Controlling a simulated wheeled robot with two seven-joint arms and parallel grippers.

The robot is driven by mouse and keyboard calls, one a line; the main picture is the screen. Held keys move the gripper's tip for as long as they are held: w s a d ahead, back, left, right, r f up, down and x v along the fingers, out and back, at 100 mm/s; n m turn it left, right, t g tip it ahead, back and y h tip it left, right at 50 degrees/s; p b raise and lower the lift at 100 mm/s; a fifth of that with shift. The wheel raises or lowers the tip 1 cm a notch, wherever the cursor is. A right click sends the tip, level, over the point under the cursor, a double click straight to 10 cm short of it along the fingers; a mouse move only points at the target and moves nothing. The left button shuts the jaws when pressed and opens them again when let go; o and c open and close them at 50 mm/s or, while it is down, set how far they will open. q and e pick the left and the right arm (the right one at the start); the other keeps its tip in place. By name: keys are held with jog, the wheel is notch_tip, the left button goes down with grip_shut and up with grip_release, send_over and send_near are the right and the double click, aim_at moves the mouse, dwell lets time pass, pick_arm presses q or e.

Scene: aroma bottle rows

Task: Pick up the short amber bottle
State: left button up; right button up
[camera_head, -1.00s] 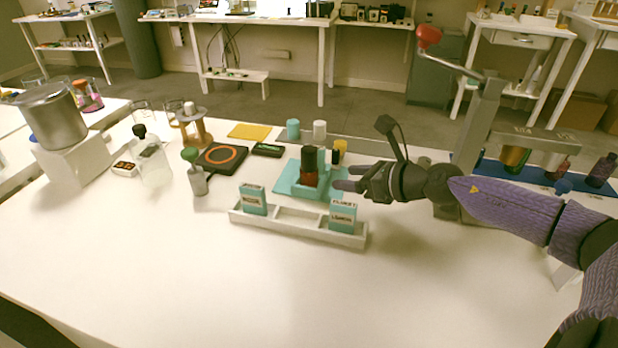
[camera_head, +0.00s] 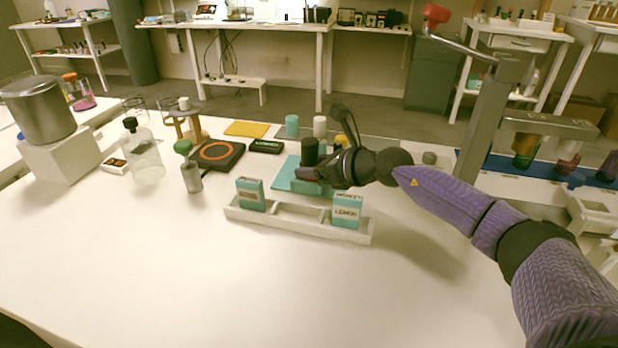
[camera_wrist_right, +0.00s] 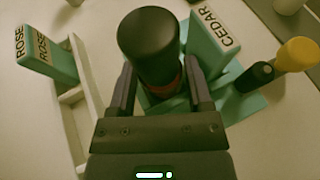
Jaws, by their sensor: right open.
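The short amber bottle, with a black cap (camera_head: 310,151), stands upright at the teal stand (camera_head: 285,178) behind the white rack. In the head view its body is mostly hidden by my right gripper (camera_head: 318,172). In the right wrist view the big black cap (camera_wrist_right: 149,45) faces the camera, with a sliver of reddish amber below it. My right gripper (camera_wrist_right: 159,75) is open, with one finger on each side of the bottle; I cannot tell whether they touch it. My left gripper is not in view.
The white rack (camera_head: 290,223) in front holds a teal ROSE box (camera_head: 250,193) and a LEMON box (camera_head: 346,210). A teal CEDAR block (camera_wrist_right: 212,45) and a yellow-topped bottle (camera_wrist_right: 297,54) are close by. A grey press post (camera_head: 487,115) stands right. The front table is clear.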

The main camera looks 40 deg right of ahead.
jog(key=shift+r, duration=0.1)
grip_shut()
